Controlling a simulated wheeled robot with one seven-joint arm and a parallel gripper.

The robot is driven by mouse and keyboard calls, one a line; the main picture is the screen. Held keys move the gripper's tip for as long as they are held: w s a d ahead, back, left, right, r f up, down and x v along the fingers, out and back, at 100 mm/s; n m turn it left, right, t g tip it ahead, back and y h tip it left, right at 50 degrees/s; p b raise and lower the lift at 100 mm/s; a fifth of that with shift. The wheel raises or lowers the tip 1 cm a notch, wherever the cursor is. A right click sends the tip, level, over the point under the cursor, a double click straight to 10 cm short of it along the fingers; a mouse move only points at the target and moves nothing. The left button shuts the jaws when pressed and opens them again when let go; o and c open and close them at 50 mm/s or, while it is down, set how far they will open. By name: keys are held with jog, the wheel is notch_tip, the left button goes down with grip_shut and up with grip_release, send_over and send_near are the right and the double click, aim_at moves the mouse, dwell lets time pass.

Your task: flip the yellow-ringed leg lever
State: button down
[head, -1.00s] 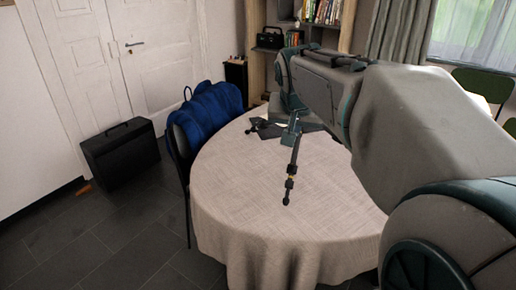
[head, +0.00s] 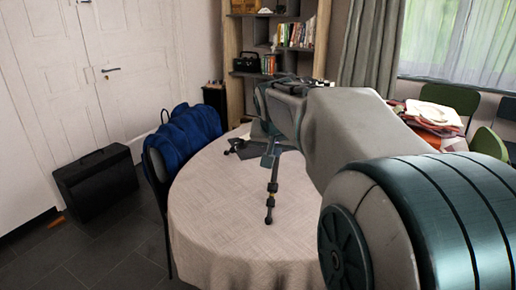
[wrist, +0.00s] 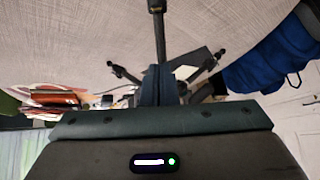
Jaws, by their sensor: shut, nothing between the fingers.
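The tripod lies on the cloth-covered round table (head: 215,205). One dark leg (head: 272,186) points toward the front of the table, with thick lever clamps along it. In the wrist view this leg (wrist: 160,40) runs up from the fingers, and a faint yellowish mark shows on the clamp (wrist: 156,6) at the top edge. I cannot make out which way its lever lies. My gripper (head: 270,158) is shut and empty, at the leg's far end in the head view. Its fingers (wrist: 158,84) cover part of the tripod; contact is unclear.
Two other dark leg parts show in the wrist view, left (wrist: 122,72) and right (wrist: 207,60). A blue jacket (head: 190,136) hangs on a chair at the table's left edge. The front and left of the tabletop are clear. A black case (head: 97,183) stands on the floor.

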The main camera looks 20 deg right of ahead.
jog(key=b+x, duration=0.1)
jog(key=x, duration=0.5)
jog(key=shift+f, duration=0.1)
jog(key=shift+s+a+f+b, duration=0.45)
jog(key=shift+s+a+f, duration=0.2)
jog(key=shift+s+f, duration=0.15)
jog(key=shift+s+a+f, duration=0.25)
jog(key=shift+s+f, duration=0.15)
jog(key=shift+d+f+b, duration=0.1)
jog(key=shift+b, duration=0.2)
